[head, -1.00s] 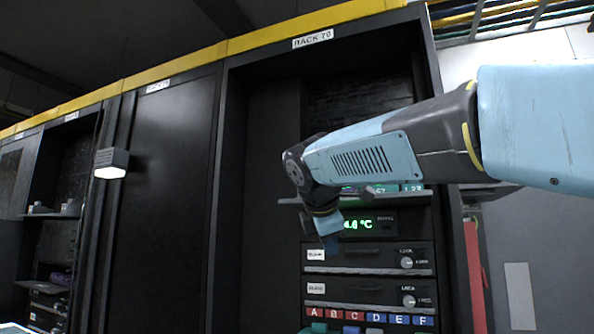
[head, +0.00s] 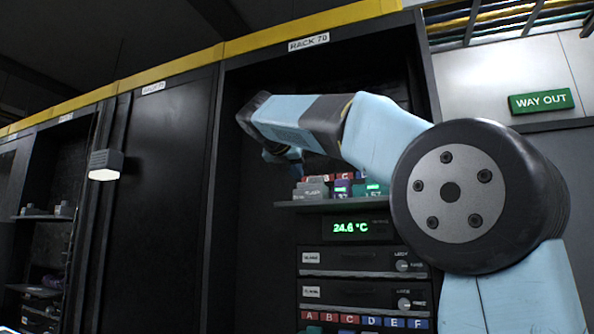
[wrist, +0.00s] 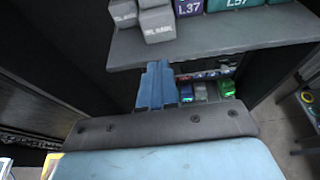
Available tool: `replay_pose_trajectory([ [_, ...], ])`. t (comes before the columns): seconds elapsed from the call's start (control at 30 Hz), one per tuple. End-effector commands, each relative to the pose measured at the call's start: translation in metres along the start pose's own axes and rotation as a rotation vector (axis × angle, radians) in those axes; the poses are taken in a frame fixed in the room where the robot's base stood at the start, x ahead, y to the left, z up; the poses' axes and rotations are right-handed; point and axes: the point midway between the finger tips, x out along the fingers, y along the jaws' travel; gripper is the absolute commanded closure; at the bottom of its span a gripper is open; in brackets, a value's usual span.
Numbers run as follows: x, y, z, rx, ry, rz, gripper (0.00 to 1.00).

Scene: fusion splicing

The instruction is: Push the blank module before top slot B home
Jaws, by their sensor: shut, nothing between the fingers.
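Grey blank modules (head: 311,189) stand at the left of the upper shelf, under a letter strip (head: 345,177) partly hidden by my arm. In the wrist view, one grey blank module (wrist: 157,24) stands further forward than the neighbouring module. I cannot read its slot letter there. My gripper (wrist: 158,68) is shut and empty, with its blue fingers just outside the shelf's front edge and apart from the blanks. In the head view my gripper (head: 284,154) is small and partly hidden by my arm, above and left of the modules.
Purple (head: 342,188) and green (head: 373,190) modules sit right of the blanks. The shelf (head: 285,206) has bare room in front. Below are a temperature display (head: 351,228), two drawer units (head: 350,259) and a lower lettered row (head: 365,319). The rack's side walls bound the bay.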

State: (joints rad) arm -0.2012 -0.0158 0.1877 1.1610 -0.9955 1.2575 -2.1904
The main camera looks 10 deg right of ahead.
Motion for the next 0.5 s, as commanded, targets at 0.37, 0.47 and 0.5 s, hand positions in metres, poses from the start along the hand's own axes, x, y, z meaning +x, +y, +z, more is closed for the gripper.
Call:
replay_pose_trajectory([
  [0.37, 0.019, 0.0, -0.001, 0.001, 0.001, -0.001, 1.0],
  [0.47, 0.024, 0.0, -0.001, 0.001, 0.001, -0.001, 1.0],
  [0.5, 0.026, 0.0, -0.001, 0.001, 0.001, -0.001, 1.0],
])
